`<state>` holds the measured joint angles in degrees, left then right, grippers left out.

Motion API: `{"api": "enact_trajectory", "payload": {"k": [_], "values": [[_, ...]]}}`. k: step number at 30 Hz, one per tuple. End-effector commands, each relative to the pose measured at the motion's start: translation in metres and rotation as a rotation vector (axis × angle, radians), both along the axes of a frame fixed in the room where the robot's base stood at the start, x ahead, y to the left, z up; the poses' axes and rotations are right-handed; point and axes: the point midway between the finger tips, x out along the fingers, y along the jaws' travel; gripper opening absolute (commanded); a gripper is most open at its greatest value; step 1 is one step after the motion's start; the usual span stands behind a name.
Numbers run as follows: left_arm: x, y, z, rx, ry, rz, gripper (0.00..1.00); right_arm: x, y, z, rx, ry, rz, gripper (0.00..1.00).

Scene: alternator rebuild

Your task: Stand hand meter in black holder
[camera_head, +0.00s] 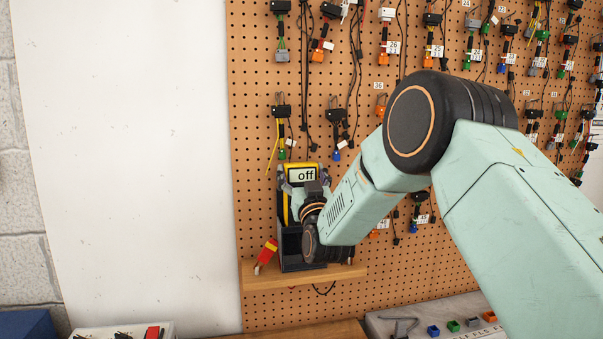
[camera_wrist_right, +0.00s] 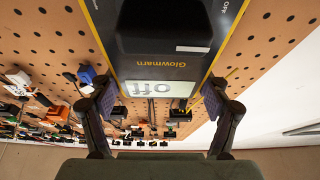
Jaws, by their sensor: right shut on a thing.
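The hand meter (camera_head: 302,174) is a yellow and black device with a display reading "off". It stands roughly upright in front of the pegboard, and its face shows upside down in the right wrist view (camera_wrist_right: 160,66). My right gripper (camera_head: 306,183) is shut on the meter near its display end, with one finger on each side in the wrist view (camera_wrist_right: 154,98). The black holder (camera_head: 291,262) is a dark box on the small wooden shelf, directly below the meter. My wrist hides part of both, so I cannot tell how far the meter sits inside it. My left gripper is out of view.
The wooden shelf (camera_head: 341,273) is fixed to the pegboard (camera_head: 262,60). Cables with connectors hang above and to the right. A blank white board (camera_head: 130,150) is at left.

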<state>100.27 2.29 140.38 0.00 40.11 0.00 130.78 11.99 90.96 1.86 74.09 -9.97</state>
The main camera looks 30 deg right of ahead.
Motion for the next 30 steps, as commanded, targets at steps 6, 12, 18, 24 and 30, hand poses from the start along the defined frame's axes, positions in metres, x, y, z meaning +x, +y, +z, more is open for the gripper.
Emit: {"api": "enact_trajectory", "payload": {"k": [6, 12, 18, 24, 30], "values": [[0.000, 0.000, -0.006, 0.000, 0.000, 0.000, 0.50, 0.000, 0.000, -0.005, -0.001, -0.004, 0.000, 0.45], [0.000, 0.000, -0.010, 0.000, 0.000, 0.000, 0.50, 0.000, 0.000, -0.010, -0.001, -0.004, 0.000, 0.45], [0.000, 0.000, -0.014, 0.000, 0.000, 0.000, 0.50, 0.000, 0.000, -0.015, -0.001, -0.004, 0.000, 0.45], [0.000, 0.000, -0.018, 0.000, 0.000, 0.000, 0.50, 0.000, 0.000, -0.020, -0.001, -0.005, 0.000, 0.45], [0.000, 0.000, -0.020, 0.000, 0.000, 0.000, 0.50, 0.000, 0.000, -0.022, -0.001, -0.005, 0.000, 0.45]]}}
